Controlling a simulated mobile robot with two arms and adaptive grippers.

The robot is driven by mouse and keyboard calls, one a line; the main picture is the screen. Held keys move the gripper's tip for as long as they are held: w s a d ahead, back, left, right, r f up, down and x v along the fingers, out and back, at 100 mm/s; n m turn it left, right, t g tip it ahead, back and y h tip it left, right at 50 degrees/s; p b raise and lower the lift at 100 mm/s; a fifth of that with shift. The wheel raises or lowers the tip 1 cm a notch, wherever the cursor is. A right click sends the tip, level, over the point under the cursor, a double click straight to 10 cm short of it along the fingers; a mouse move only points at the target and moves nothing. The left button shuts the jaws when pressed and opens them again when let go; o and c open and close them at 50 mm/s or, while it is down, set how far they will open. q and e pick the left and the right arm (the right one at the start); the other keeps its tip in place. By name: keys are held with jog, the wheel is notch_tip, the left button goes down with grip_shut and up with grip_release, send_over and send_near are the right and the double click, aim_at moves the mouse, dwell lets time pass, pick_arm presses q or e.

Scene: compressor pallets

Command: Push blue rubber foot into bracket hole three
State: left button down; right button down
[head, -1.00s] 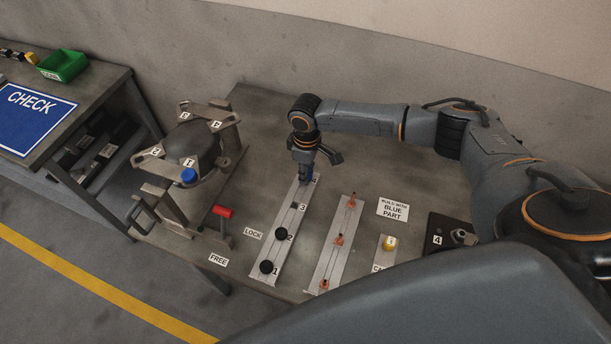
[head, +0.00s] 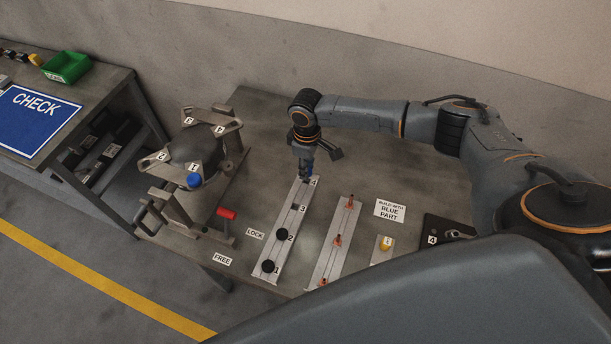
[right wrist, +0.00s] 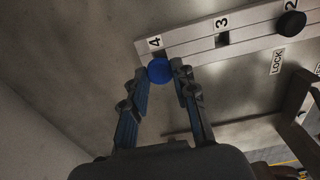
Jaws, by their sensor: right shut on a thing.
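My right gripper (head: 307,178) is at the far end of the light numbered strip (head: 273,252), by position 4. In the right wrist view its two fingers (right wrist: 160,73) are shut on a round blue rubber foot (right wrist: 159,70) beside the label 4. Whether the foot touches the strip is unclear. The dark compressor (head: 190,145) stands at the left with brackets labelled 1 to 4. A blue foot (head: 194,181) sits at bracket 1. Bracket 3 (head: 189,121) is at the back left; its hole is not clearly visible. My left gripper is not in view.
Black feet (head: 268,266) sit at strip positions 1 and 2; position 3 shows an empty slot (right wrist: 222,38). A red-handled lever (head: 227,214) stands between the compressor and strip. A second strip (head: 335,242) holds orange pieces. A sign (head: 390,209) reads "BLUE PART". Bare table lies behind the strip.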

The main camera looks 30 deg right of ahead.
jog(key=shift+r+p, duration=1.05)
jog(key=shift+r, duration=0.15)
